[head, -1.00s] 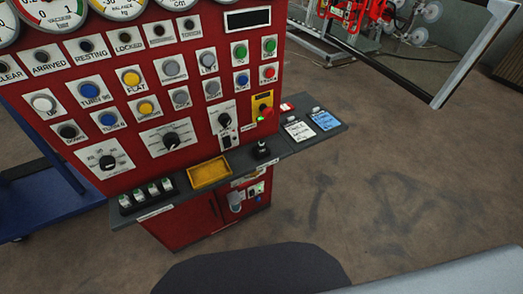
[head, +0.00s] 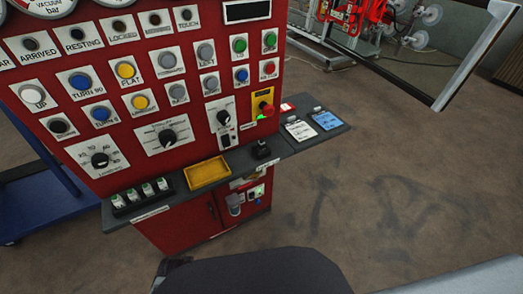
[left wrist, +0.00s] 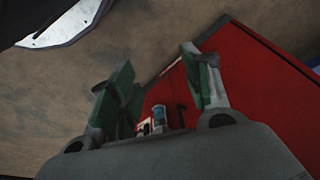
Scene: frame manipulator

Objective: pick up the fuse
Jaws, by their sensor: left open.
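Several small white-and-green cylinders (head: 147,191), which look like fuses, stand in a black rack (head: 120,211) at the left end of the grey ledge. A greyish cylindrical fitting (head: 234,204) sits low on the red cabinet's front, beside a small green-lit switch (head: 257,191). My left gripper (left wrist: 160,85) is open and empty in the left wrist view. A blue-topped cylindrical fitting (left wrist: 159,116) on the red cabinet shows between its fingers, beyond them. In the head view my dark left arm covers the bottom middle and mostly hides the gripper. My right gripper is not in view.
The red control panel (head: 190,138) with knobs and buttons rises above the grey ledge (head: 285,152). A blue cart (head: 35,205) stands at left.

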